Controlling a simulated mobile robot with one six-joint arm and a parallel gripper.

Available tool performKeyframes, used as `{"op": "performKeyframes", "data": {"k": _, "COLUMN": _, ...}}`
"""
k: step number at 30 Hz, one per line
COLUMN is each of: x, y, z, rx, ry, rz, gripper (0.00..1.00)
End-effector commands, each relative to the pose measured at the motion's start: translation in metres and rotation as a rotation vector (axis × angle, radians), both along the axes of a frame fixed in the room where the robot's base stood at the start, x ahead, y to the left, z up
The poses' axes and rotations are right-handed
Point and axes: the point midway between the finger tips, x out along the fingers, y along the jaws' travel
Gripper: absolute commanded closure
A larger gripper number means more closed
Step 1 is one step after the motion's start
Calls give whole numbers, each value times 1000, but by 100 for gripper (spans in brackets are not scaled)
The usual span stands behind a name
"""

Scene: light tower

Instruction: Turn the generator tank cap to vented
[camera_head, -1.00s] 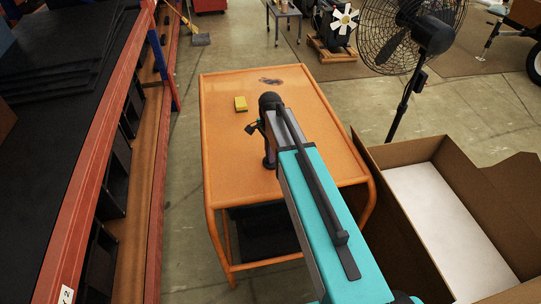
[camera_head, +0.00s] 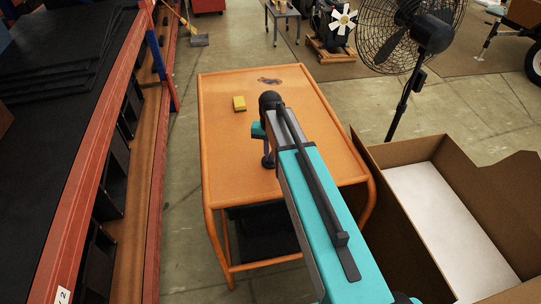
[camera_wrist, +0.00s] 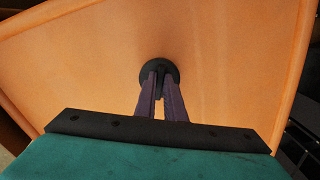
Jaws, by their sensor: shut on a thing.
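In the wrist view a black round cap-like piece (camera_wrist: 159,64) sits against the orange top of a cart. My gripper (camera_wrist: 160,79) has its two purple fingers close together on this piece, one on each side of a narrow raised part, shut on it. In the head view the same dark piece (camera_head: 268,164) shows at the cart's middle, just under my gripper (camera_head: 267,151). My arm hides part of the area to its right. No generator body and no cap markings can be made out.
A red-framed shelf (camera_head: 92,150) stands left. A large open cardboard box (camera_head: 410,152) is at right, and a black fan (camera_head: 415,40) stands behind it.

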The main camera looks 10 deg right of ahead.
Motion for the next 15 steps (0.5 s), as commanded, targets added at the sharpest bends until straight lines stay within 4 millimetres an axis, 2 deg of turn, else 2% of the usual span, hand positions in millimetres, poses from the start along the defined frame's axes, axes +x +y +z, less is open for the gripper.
{"op": "performKeyframes", "data": {"k": 6, "x": 0, "y": -1, "z": 0, "rx": 0, "ry": 0, "rz": 184, "gripper": 100}}
{"op": "performKeyframes", "data": {"k": 15, "x": -1, "y": -2, "z": 0, "rx": 0, "ry": 1, "rz": 351, "gripper": 100}}
